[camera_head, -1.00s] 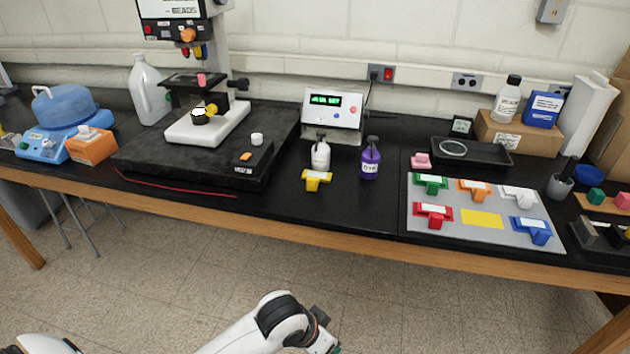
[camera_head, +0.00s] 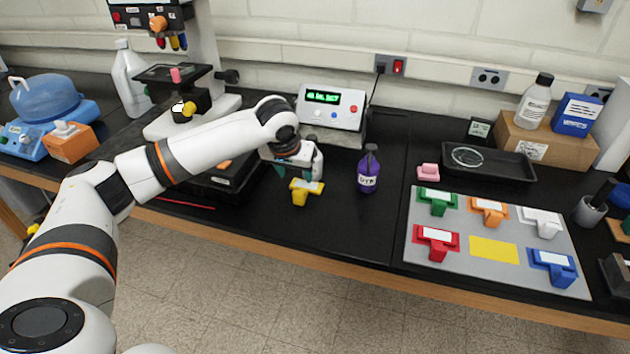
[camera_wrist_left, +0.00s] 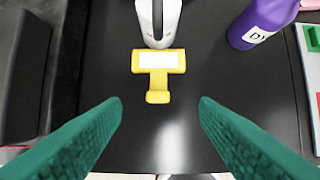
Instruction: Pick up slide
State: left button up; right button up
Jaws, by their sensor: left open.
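The yellow T-shaped slide (camera_head: 302,191) with a white label lies on the black bench, in front of a white bottle. In the left wrist view the slide (camera_wrist_left: 158,63) is upper centre, with its narrow stem toward me. My left gripper (camera_head: 294,173) is open and empty above and around the slide's area. Its two teal fingers (camera_wrist_left: 161,102) stand wide apart to the left and right of the stem, not touching it. My right gripper is not in view.
A white bottle (camera_wrist_left: 158,22) stands right behind the slide. A purple bottle (camera_head: 368,168) stands to its right. A grey board (camera_head: 416,256) holds several coloured slides and a bare yellow rectangle (camera_head: 493,250).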

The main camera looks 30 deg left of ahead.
aim_at(300, 191)
pick_arm(q)
jog(key=f, duration=0.2)
jog(key=f+p, duration=0.1)
jog(key=f, duration=0.1)
jog(key=shift+a, duration=0.25)
jog(key=w+f, duration=0.1)
jog(key=w+f+p, duration=0.1)
jog(key=shift+a+f, duration=0.15)
jog(key=shift+f, duration=0.15)
jog(key=x, duration=0.3)
jog(key=shift+w+p, duration=0.1)
jog(key=shift+p, duration=0.3)
jog(key=shift+w+f, duration=0.15)
jog(key=shift+f, duration=0.1)
jog(key=shift+c, duration=0.7)
jog(key=c, duration=1)
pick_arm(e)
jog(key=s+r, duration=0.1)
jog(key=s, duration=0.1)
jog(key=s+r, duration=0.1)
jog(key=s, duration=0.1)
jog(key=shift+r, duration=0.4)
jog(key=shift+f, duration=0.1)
